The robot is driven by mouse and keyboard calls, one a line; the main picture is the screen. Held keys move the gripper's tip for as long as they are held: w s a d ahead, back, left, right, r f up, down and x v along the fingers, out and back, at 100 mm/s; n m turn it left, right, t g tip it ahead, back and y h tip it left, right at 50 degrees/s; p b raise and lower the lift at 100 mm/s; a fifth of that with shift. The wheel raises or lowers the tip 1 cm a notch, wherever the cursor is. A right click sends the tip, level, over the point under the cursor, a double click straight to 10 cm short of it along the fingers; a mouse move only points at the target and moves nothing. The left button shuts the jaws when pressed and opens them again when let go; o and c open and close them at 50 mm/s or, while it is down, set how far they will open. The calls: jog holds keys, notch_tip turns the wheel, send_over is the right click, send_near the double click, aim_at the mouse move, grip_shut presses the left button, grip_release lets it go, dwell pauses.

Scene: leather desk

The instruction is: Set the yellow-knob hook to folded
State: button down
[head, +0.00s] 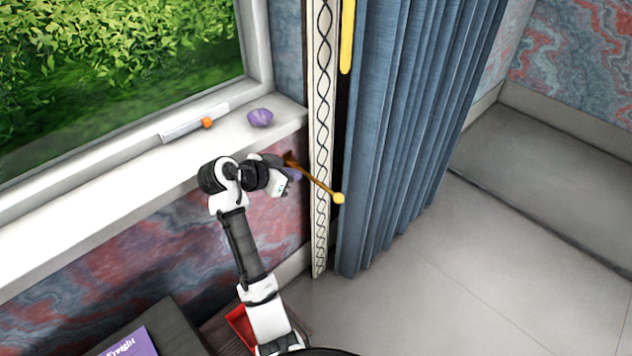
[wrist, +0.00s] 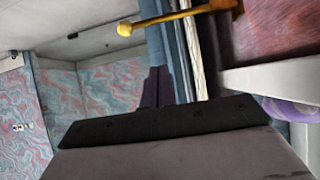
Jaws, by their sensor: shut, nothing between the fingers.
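The yellow-knob hook is a thin brown-gold arm (head: 315,181) by the window sill's right end, beside the patterned curtain edge. It sticks out from its wall mount, slanting down to the right in the head view, and ends in a round yellow knob (head: 339,198). In the wrist view the knob (wrist: 124,30) and its arm lie across the top. My gripper (head: 294,175) is beside the hook, near its mount end and left of the knob. Its purple-grey fingers (wrist: 157,87) are shut and empty, below the hook arm in the wrist view. I cannot tell whether they touch it.
A purple stone (head: 260,117) and a white bar with an orange knob (head: 207,123) are on the white sill (head: 80,208). A blue curtain (head: 405,130) hangs right of the hook, with a yellow strip (head: 347,40) above. The floor at right is clear.

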aim_at(316, 182)
jog(key=p+x, duration=0.1)
jog(key=x, duration=0.2)
jog(key=f+p+x, duration=0.1)
jog(key=x, duration=0.3)
jog(key=s+p+x, duration=0.1)
jog(key=x, duration=0.3)
jog(key=shift+w+a+f, duration=0.1)
jog(key=shift+a+f, duration=0.25)
jog(key=shift+f, duration=0.05)
jog(key=shift+w+f, duration=0.1)
jog(key=shift+f, duration=0.4)
jog(key=shift+d+f+b, duration=0.1)
jog(key=shift+f+b, duration=0.2)
jog(key=shift+b, duration=0.4)
